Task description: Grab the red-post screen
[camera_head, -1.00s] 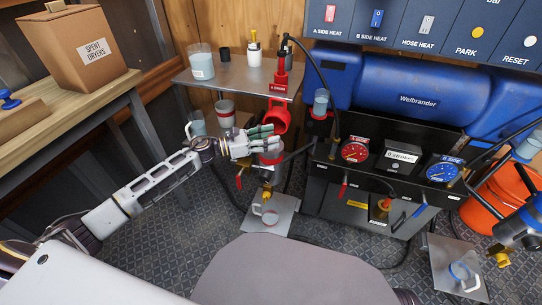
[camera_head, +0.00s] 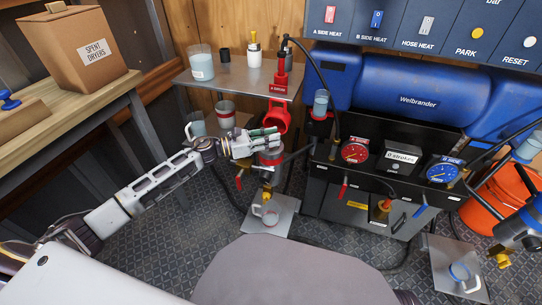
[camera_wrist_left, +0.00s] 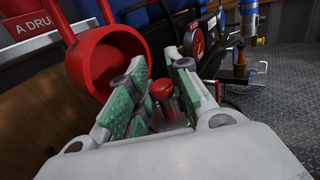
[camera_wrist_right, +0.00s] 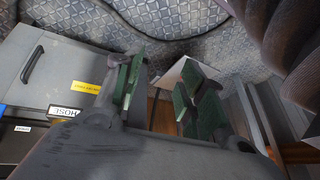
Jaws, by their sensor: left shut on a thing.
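The red-post screen shows in the left wrist view as a small red rounded post (camera_wrist_left: 162,91) between my left fingers; most of it is hidden. My left gripper (camera_head: 272,140) is shut on it, just below the open red ring-shaped housing (camera_head: 277,117) under the A drum shelf. That housing also shows large at the upper left of the left wrist view (camera_wrist_left: 112,62). A red-collared fitting (camera_head: 270,157) sits directly under the left fingers in the head view. My right gripper (camera_wrist_right: 157,92) is open and empty, seen only in its wrist view.
The metal shelf (camera_head: 235,75) holds a jar (camera_head: 201,62) and small bottles. The black gauge panel (camera_head: 390,160) stands to the right of my left gripper. A grey plate with a cup (camera_head: 268,213) is below. A wooden bench with a box (camera_head: 80,45) is at left.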

